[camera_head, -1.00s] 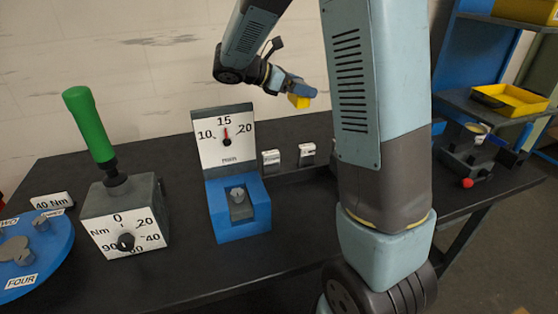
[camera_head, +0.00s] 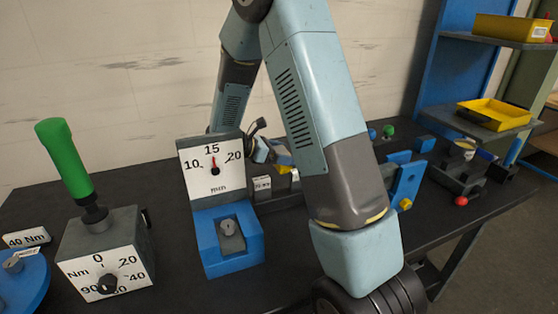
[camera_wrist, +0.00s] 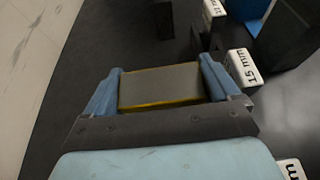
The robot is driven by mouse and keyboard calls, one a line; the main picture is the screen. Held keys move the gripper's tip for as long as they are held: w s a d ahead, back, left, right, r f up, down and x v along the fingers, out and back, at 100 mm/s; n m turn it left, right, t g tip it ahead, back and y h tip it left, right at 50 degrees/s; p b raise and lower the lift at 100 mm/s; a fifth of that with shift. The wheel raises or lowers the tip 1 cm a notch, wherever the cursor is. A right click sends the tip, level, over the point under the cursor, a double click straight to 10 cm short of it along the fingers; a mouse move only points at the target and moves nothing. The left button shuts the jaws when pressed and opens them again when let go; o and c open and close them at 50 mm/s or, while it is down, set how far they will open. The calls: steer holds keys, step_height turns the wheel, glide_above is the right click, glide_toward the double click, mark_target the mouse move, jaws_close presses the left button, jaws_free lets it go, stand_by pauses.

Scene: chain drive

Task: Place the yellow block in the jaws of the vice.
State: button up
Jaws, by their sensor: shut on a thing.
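The yellow block (camera_head: 284,169) shows as a small patch behind the dial gauge, beside my arm. My gripper (camera_head: 275,157) is partly hidden there. In the wrist view my gripper (camera_wrist: 160,85) is shut on the block (camera_wrist: 160,104); a grey face and yellow edge show between the two blue fingers. The block is over the dark table, and its height is unclear. A dark grey device with a red knob (camera_head: 460,184) stands at the right and may be the vice; its jaws cannot be made out.
A dial gauge on a blue base (camera_head: 229,258) stands mid-table. Left of it is a torque box (camera_head: 105,262) with a green handle. Small labelled blocks, one marked 15 mm (camera_wrist: 242,66), stand near my gripper. A blue fixture (camera_head: 408,180) and a yellow tray (camera_head: 494,114) are at right.

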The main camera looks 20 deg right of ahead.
steer(key=shift+f, duration=3.55)
steer(key=o, duration=1.8)
